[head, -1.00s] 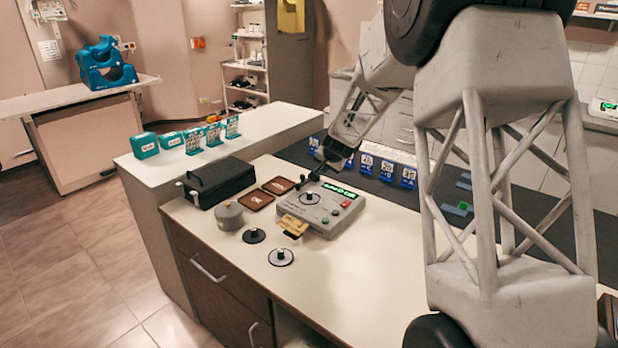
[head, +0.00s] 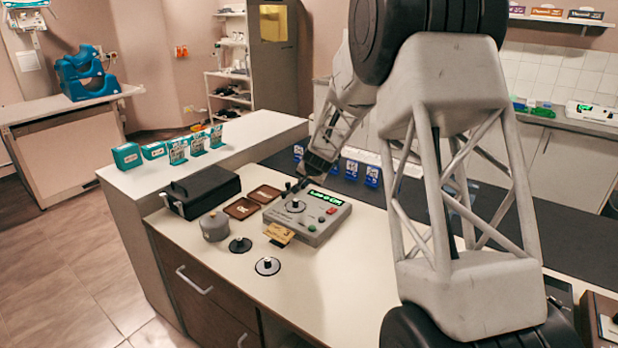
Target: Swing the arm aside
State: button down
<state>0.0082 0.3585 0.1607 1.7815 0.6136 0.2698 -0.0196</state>
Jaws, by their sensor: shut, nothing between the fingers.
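My arm rises at the right of the head view and reaches back and down to the left over the counter (head: 330,290). My gripper (head: 292,187) is small in the picture, at the far end of the arm. It is shut and empty, just above the back left part of the grey console (head: 318,228). I cannot tell whether the fingertips touch the console.
A black case (head: 202,191), a grey round pot (head: 214,226), two brown trays (head: 241,208) and two dark discs (head: 267,266) lie left of the console. Green boxes (head: 127,156) stand on the white ledge. Blue cards stand behind the console. The front counter is clear.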

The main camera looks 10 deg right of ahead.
aim_at(287, 184)
jog(key=x, duration=0.6)
jog(key=shift+w+a+r, duration=0.15)
jog(key=shift+w+a, duration=0.05)
jog(key=shift+a, duration=0.15)
jog(key=shift+w+a, duration=0.95)
jog(key=shift+a, duration=0.25)
jog(key=shift+w+a, duration=0.45)
jog(key=shift+a, duration=0.25)
jog(key=shift+w+a, duration=0.5)
jog(key=shift+a, duration=0.2)
jog(key=shift+s, duration=0.1)
jog(key=shift+s+d, duration=0.45)
jog(key=shift+s, duration=0.2)
jog(key=shift+s+d, duration=0.45)
jog(key=shift+s, duration=0.15)
jog(key=a+v, duration=0.1)
jog(key=v, duration=0.9)
jog(key=shift+s+a, duration=0.25)
jog(key=shift+s, duration=0.2)
